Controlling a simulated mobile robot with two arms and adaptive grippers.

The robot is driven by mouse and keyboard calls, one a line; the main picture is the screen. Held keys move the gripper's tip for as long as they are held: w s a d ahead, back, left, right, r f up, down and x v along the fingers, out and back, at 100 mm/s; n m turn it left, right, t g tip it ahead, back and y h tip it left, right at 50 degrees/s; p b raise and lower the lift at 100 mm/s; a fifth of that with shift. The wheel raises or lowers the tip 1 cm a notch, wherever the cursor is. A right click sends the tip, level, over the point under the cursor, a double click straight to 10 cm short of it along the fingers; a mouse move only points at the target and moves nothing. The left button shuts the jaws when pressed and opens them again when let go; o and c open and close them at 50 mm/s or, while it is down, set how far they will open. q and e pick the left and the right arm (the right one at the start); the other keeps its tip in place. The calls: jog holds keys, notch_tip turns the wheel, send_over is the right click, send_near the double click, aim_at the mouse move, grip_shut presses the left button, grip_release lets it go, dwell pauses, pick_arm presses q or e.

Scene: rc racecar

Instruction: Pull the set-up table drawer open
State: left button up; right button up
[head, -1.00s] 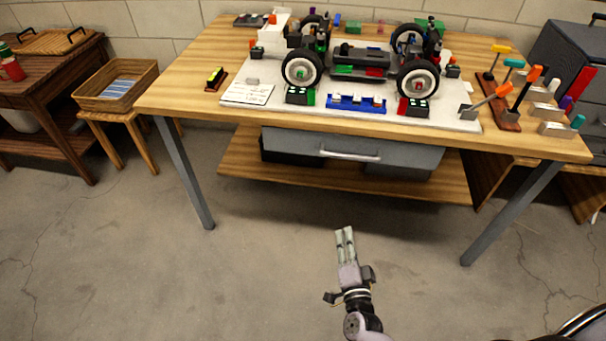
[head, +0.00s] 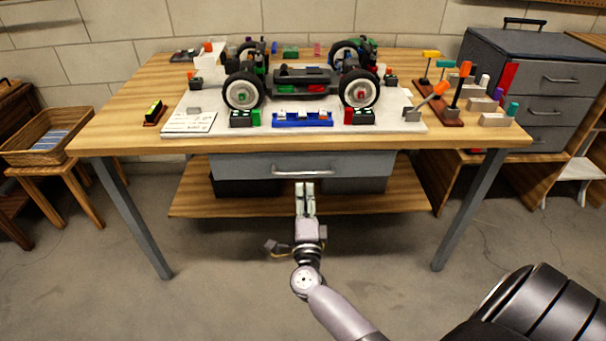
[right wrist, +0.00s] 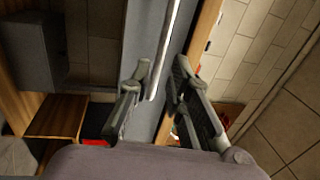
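The set-up table (head: 110,135) has a wooden top on grey legs. Its grey drawer (head: 240,164) sits under the front edge, with its face close beneath the tabletop and no gap that I can see. A silver bar handle (head: 285,172) runs across the drawer face. My right gripper (head: 305,190) is in front of the handle, pointing at it. In the right wrist view, the fingers of this gripper (right wrist: 155,90) are spread apart. The handle (right wrist: 163,50) reaches down between the fingertips there, and I cannot tell whether either finger touches it. My left gripper is not in view.
A wooden shelf (head: 200,203) lies below the drawer, with dark boxes on it. An RC car (head: 300,80) and parts cover the tabletop mat. A grey drawer cabinet (head: 530,85) stands at the right, a wicker basket (head: 45,137) at the left. The floor in front is open.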

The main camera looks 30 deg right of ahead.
aim_at(304, 172)
jog(key=x, duration=0.7)
jog(key=shift+d+b, duration=0.1)
jog(key=shift+b, duration=0.2)
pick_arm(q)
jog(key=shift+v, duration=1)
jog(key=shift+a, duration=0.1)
pick_arm(e)
jog(key=shift+c, duration=0.4)
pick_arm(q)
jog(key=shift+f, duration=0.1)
pick_arm(e)
grip_shut()
